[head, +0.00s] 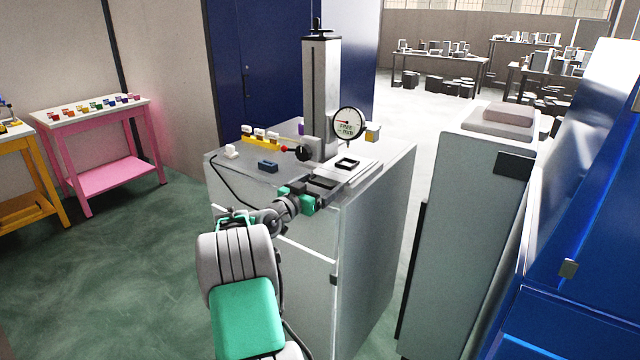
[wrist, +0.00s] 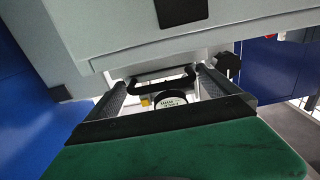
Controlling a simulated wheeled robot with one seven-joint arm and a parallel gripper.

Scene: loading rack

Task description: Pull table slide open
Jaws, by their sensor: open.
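The table slide (head: 366,172) is a light grey plate on top of the grey cabinet, below the round dial gauge (head: 349,122). A dark handle (wrist: 163,79) shows in the wrist view between the two fingers of my gripper (wrist: 160,88). My gripper (head: 311,191) is at the front edge of the cabinet top, close to the slide's near end. Its fingers are apart, with the handle in the space between them. I cannot tell whether either finger touches the handle. The gauge shows behind the handle in the wrist view (wrist: 171,98).
The grey cabinet (head: 378,225) carries an upright column (head: 321,95), a small dark blue block (head: 268,166) and a yellow strip with white pieces (head: 262,139). A tall grey cabinet (head: 460,215) stands to the right. Green floor is open to the left.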

